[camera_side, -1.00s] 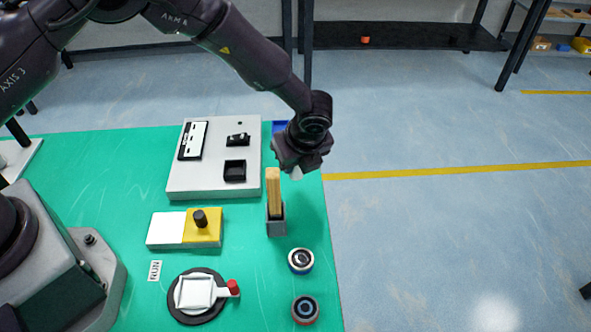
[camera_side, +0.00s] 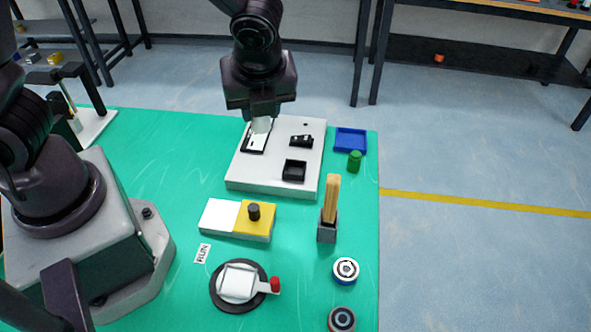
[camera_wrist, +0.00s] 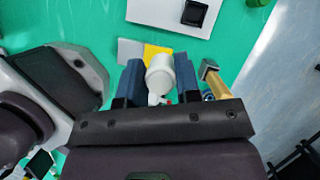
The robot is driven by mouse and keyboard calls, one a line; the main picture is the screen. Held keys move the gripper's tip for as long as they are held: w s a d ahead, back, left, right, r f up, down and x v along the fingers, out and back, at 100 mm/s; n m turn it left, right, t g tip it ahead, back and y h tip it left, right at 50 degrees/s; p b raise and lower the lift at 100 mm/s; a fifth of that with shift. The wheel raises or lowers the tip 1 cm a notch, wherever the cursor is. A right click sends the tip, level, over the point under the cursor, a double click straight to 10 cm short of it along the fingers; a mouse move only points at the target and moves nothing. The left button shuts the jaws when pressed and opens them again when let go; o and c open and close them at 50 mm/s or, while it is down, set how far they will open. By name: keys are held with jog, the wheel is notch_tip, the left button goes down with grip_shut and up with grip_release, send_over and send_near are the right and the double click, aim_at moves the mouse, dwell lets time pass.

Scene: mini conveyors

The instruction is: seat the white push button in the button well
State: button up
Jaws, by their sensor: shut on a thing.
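My gripper (camera_side: 261,112) is shut on the white push button (camera_wrist: 160,78). In the wrist view the button sits between the two blue fingers of my gripper (camera_wrist: 157,72). In the side view it shows as a pale shape (camera_side: 261,126) below the fingers, over the left part of the grey panel. The button well appears to be the black square recess (camera_side: 294,171) at the panel's front right; it looks empty. It also shows in the wrist view (camera_wrist: 195,13), ahead of the fingers. The gripper is left of and behind this recess in the side view.
The grey panel (camera_side: 240,172) also carries a black-framed white insert (camera_side: 256,142) and a black switch (camera_side: 301,141). A blue tray (camera_side: 351,140) and green cylinder (camera_side: 355,161) stand right. A yellow-white block (camera_side: 238,219) and upright wooden piece (camera_side: 331,197) stand in front.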

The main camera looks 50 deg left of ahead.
jog(key=s+a+f, duration=0.2)
jog(key=s+a, duration=0.1)
jog(key=s, duration=0.3)
send_over(293, 164)
jog(key=s+d, duration=0.1)
jog(key=f, duration=0.9)
jog(key=shift+s+d+f, duration=0.15)
jog(key=shift+d+f, duration=0.05)
jog(key=shift+f, duration=0.45)
jog(key=shift+w+f, duration=0.15)
jog(key=shift+f, duration=0.7)
jog(key=shift+w+f, duration=0.15)
jog(key=shift+f, duration=0.65)
jog(key=shift+f, duration=0.15)
jog(key=o, duration=0.9)
jog(key=shift+o, duration=0.2)
